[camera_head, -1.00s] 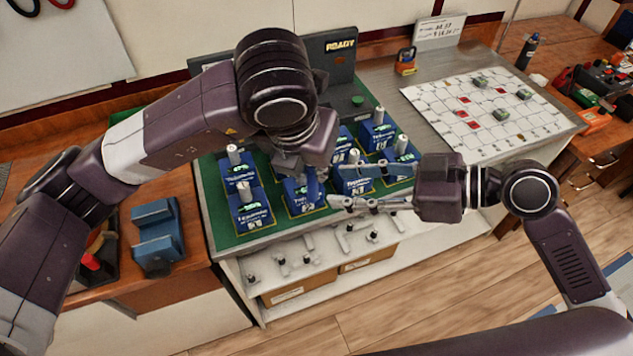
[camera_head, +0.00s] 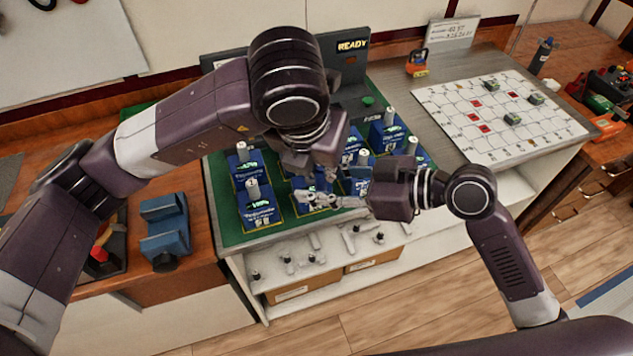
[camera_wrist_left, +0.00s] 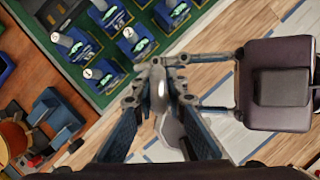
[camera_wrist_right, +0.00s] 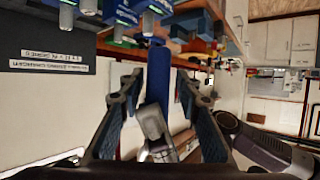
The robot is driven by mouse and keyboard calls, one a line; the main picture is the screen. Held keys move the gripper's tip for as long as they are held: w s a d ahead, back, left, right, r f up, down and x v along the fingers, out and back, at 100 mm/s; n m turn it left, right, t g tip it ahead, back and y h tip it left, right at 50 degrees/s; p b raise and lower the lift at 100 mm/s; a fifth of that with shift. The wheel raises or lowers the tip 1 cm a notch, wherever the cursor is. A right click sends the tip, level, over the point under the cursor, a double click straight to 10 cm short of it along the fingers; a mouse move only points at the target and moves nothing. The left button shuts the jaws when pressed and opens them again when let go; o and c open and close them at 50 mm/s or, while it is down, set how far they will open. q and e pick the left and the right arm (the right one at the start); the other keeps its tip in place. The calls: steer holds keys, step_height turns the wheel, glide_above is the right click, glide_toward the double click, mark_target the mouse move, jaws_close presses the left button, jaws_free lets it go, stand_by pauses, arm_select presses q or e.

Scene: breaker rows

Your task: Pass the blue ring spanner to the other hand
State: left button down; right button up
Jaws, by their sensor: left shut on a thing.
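My left gripper (camera_head: 318,172) is shut on the spanner above the front of the green board; in the left wrist view its fingertips (camera_wrist_left: 160,68) meet around a pale grey metal part (camera_wrist_left: 171,132). A blue bar (camera_wrist_right: 158,78), apparently the blue ring spanner's handle, runs between my right fingers in the right wrist view, with a grey metal piece (camera_wrist_right: 152,122) nearer the camera. My right gripper (camera_head: 312,200) comes in from the right, its fingers apart on either side of the spanner near my left fingertips. Whether they touch the spanner I cannot tell. The spanner is mostly hidden in the head view.
Several blue breakers (camera_head: 260,210) with upright pale posts stand in rows on the green board (camera_head: 222,200) just below my grippers. A dark panel reading READY (camera_head: 352,75) stands behind. A shelf (camera_head: 330,262) with small parts lies in front. A blue holder (camera_head: 163,235) is at left.

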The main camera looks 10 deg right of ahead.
steer(key=shift+s+a, duration=0.1)
jaws_close()
arm_select(q)
steer(key=c, duration=1.8)
jaws_free()
steer(key=shift+w, duration=0.1)
steer(key=shift+c, duration=0.2)
arm_select(e)
steer(key=shift+a+r, duration=0.1)
steer(key=shift+r, duration=0.05)
